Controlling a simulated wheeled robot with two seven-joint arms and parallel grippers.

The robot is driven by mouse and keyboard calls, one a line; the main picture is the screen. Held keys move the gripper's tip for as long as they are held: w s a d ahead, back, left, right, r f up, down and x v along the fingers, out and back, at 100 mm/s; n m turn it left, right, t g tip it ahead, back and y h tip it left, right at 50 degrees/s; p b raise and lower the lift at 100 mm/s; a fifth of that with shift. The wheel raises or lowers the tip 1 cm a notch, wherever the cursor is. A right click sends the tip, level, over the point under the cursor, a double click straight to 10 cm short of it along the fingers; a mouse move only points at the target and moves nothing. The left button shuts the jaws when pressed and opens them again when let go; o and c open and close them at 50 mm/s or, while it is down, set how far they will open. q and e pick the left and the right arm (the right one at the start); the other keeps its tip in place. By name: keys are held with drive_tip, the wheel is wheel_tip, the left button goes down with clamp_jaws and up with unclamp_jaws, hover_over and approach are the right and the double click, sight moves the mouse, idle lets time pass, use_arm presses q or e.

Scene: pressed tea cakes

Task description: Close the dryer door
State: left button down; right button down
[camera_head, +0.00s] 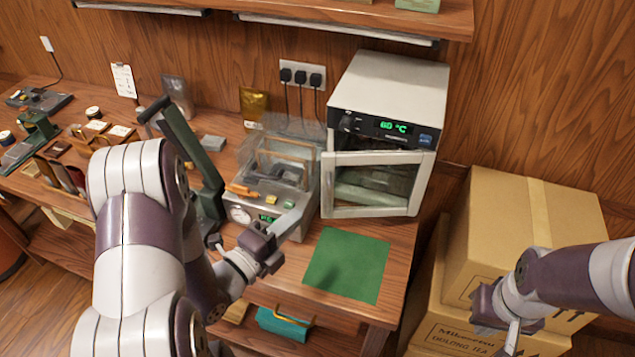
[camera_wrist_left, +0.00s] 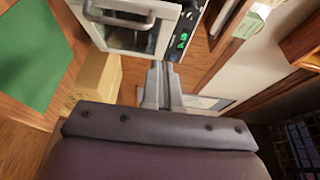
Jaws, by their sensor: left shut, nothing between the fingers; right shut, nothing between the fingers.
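The dryer (camera_head: 392,88) is a white box with a green 60 °C display, at the back right of the bench. Its white-framed glass door (camera_head: 328,190) stands ajar, its left edge swung out from the body; the right edge stays by the body. Trays show dimly behind the glass. In the left wrist view, the dryer's door with its handle (camera_wrist_left: 120,18) is at the top. My left gripper (camera_head: 297,217) is shut and empty, left of and in front of the door; its fingers show in the wrist view (camera_wrist_left: 165,78). My right gripper (camera_head: 510,342) is shut and empty, near the boxes.
A green mat (camera_head: 347,264) lies clear before the dryer. A clear-covered machine (camera_head: 270,190) stands left of the dryer, close to my left gripper. A dark green lever press (camera_head: 190,145) is further left. Cardboard boxes (camera_head: 500,220) stack at right. A shelf (camera_head: 330,15) hangs above.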

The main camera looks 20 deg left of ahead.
use_arm(q)
drive_tip(key=a+p+x, duration=0.1)
drive_tip(key=x, duration=0.2)
drive_tip(key=p+x, duration=0.1)
drive_tip(key=x, duration=0.3)
drive_tip(key=w+a+p+x, duration=0.1)
drive_tip(key=p+x, duration=0.1)
drive_tip(key=x, duration=0.2)
drive_tip(key=shift+w+a, duration=0.2)
drive_tip(key=shift+w, duration=0.1)
drive_tip(key=shift+w+f+b, duration=0.1)
drive_tip(key=shift+w+b, duration=0.15)
drive_tip(key=shift+b, duration=0.25)
drive_tip(key=w+a+m+g+h+b, duration=0.2)
drive_tip(key=w+a+h+b, duration=0.1)
drive_tip(key=w+b, duration=0.4)
drive_tip(key=shift+w+m+h, duration=0.3)
drive_tip(key=shift+w, duration=0.1)
drive_tip(key=shift+a, duration=0.1)
